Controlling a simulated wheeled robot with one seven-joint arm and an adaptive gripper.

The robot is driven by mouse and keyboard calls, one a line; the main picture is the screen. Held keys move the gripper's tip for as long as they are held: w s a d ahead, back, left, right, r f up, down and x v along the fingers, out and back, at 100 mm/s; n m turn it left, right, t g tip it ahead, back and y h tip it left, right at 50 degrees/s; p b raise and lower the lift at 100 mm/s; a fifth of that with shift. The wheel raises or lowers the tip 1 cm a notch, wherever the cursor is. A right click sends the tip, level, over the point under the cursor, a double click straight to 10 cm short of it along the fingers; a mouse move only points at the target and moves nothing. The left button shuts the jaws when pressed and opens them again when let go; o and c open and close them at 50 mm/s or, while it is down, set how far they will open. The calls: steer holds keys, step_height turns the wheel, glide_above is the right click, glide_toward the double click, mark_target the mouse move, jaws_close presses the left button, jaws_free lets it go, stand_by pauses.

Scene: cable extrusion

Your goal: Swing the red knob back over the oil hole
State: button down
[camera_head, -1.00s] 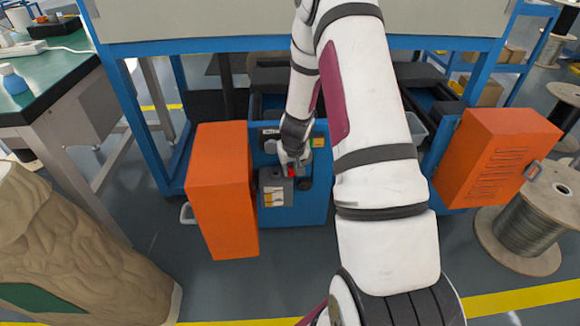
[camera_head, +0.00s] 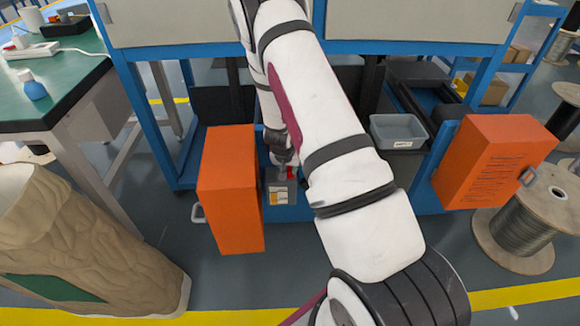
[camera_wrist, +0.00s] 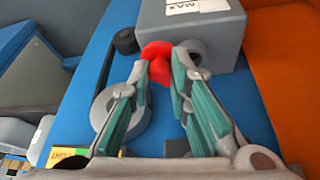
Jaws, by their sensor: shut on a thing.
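The red knob (camera_wrist: 157,60) sits between the fingertips of my gripper (camera_wrist: 161,75) in the wrist view, with both fingers against it. Beside it is a grey box (camera_wrist: 205,25) with a "MAX" label. A round grey fitting, possibly the oil hole (camera_wrist: 197,48), shows on the box's face, partly behind the right finger. The knob is beside this fitting; whether it covers any of it I cannot tell. In the head view my gripper (camera_head: 284,168) is small, just above the grey box (camera_head: 282,190), and a bit of red shows there.
A black round knob (camera_wrist: 125,42) and a grey disc (camera_wrist: 118,115) are on the blue panel (camera_wrist: 75,110) close to the fingers. Open orange doors stand left (camera_head: 230,190) and right (camera_head: 490,160). A grey tray (camera_head: 398,130) sits behind my arm.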

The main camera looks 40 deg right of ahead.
steer(key=shift+w+a, duration=0.1)
steer(key=shift+a, duration=0.1)
steer(key=c, duration=1.5)
jaws_free()
steer(key=shift+f, duration=0.1)
steer(key=v, duration=1.2)
steer(key=shift+d, duration=0.15)
